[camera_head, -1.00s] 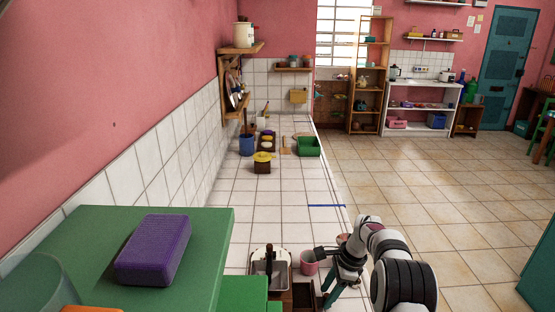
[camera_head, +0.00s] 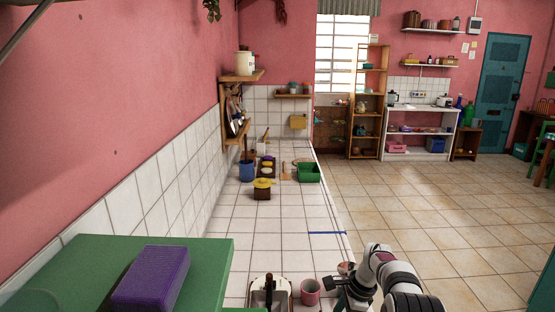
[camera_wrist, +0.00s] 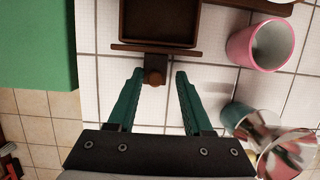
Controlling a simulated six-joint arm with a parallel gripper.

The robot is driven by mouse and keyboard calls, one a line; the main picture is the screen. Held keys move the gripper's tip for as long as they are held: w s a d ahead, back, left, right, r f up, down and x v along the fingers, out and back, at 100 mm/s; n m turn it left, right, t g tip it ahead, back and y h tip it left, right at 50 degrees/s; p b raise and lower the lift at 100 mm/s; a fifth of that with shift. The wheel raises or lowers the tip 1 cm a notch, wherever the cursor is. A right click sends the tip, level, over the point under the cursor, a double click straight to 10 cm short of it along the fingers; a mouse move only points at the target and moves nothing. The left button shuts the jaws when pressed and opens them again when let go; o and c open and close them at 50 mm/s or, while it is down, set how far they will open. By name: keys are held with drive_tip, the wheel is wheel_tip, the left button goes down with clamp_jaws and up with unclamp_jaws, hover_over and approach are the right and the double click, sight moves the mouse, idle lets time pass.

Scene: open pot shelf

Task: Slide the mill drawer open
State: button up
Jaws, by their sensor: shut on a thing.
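The mill (camera_head: 268,291) stands at the bottom edge of the head view, its lower part cut off. In the wrist view, the mill drawer (camera_wrist: 158,22) is a dark brown open box with its hollow inside showing, so it appears drawn out. Its front panel (camera_wrist: 190,49) carries a round brown knob (camera_wrist: 153,76). My gripper (camera_wrist: 160,76) has its green fingers on either side of the knob and is shut on it. In the head view the fingertips are below the picture edge.
A pink cup (camera_wrist: 261,43) stands close to the right of the drawer in the wrist view; the head view shows it beside the mill (camera_head: 311,291). A green block (camera_head: 200,265) with a purple sponge-like brick (camera_head: 152,278) is at left.

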drive_tip(key=shift+s+r, duration=0.15)
drive_tip(key=shift+r, duration=0.75)
drive_tip(key=shift+s+r, duration=0.15)
drive_tip(key=shift+r, duration=0.75)
drive_tip(key=shift+r, duration=0.15)
drive_tip(key=s+a+r+n, duration=0.3)
drive_tip(key=s+r, duration=0.4)
drive_tip(key=s, duration=0.1)
drive_tip(key=s+a+r+n, duration=0.3)
drive_tip(key=s+r, duration=0.4)
drive_tip(key=s, duration=0.2)
drive_tip(key=s+a+f+n, duration=0.1)
drive_tip(key=s+n, duration=0.2)
drive_tip(key=s, duration=0.8)
drive_tip(key=s+a+f+n+h, duration=0.1)
drive_tip(key=s+n, duration=0.2)
drive_tip(key=s, duration=0.7)
drive_tip(key=shift+s+a+f+h, duration=0.15)
drive_tip(key=shift+s+a+h, duration=0.1)
drive_tip(key=shift+s+h, duration=0.1)
